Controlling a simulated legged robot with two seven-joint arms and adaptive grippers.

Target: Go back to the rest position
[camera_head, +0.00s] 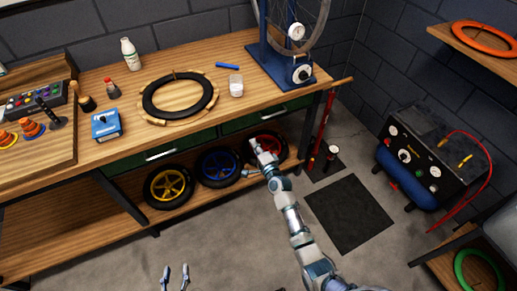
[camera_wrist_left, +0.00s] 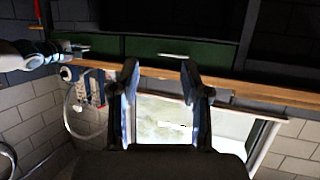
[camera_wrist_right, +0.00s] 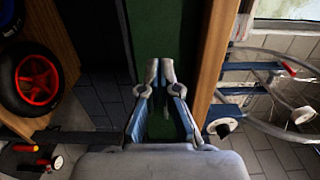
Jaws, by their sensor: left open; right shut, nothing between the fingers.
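My left gripper (camera_head: 174,278) shows at the bottom edge of the head view, over the floor in front of the bench. Its two fingers stand apart with nothing between them, also in the left wrist view (camera_wrist_left: 160,80). My right gripper (camera_head: 256,150) is in front of the bench's lower shelf, near the red-rimmed wheel (camera_head: 268,143). In the right wrist view its fingertips (camera_wrist_right: 160,70) are together and empty, in front of a green drawer front (camera_wrist_right: 165,30). I cannot tell whether it touches anything.
The workbench (camera_head: 215,120) holds a black tyre (camera_head: 146,98) on a wooden ring, a blue box (camera_head: 106,125), bottles and a blue wheel stand (camera_head: 262,58). Yellow (camera_head: 168,187) and blue (camera_head: 219,166) wheels sit below. A compressor (camera_head: 425,158) stands right.

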